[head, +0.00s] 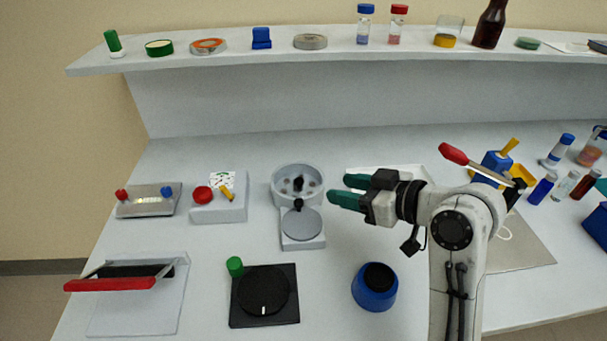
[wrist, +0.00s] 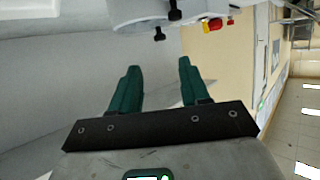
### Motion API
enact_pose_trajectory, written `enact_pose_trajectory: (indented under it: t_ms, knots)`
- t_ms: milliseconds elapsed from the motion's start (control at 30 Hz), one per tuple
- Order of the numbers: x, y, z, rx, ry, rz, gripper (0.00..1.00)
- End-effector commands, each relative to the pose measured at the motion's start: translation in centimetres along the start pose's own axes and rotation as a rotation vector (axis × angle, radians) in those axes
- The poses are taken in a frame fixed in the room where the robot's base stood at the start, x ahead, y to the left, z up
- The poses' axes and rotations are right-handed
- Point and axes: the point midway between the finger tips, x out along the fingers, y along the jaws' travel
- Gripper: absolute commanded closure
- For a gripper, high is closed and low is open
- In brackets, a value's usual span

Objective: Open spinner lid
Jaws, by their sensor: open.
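The spinner is a light grey device at the middle of the bench in the head view. It has a round bowl (head: 298,176) at the back with a dark knob and several small round spots inside. A flat grey disc (head: 301,224) lies on its front part, with another dark knob between disc and bowl. I cannot tell for sure which part is the lid. In the wrist view part of the spinner (wrist: 142,12) shows at the top edge, with dark knobs. My gripper (head: 338,191) has green fingers, open and empty, just right of the spinner and apart from it. Its fingers (wrist: 159,70) also show in the wrist view.
A black dial plate (head: 285,312) with a green knob and a blue round pot (head: 374,300) stand in front. A red-button box (head: 230,210) is left. A white tray (head: 385,169) lies behind my gripper. A loaded shelf (head: 200,65) runs above.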

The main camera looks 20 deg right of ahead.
Motion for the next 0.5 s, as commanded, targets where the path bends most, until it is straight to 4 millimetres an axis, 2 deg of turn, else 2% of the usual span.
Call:
enact_pose_trajectory:
  t_ms: [500]
  knots:
    - [8.4, -0.1, 0.0, -0.001, -0.001, -0.002, 0.54]
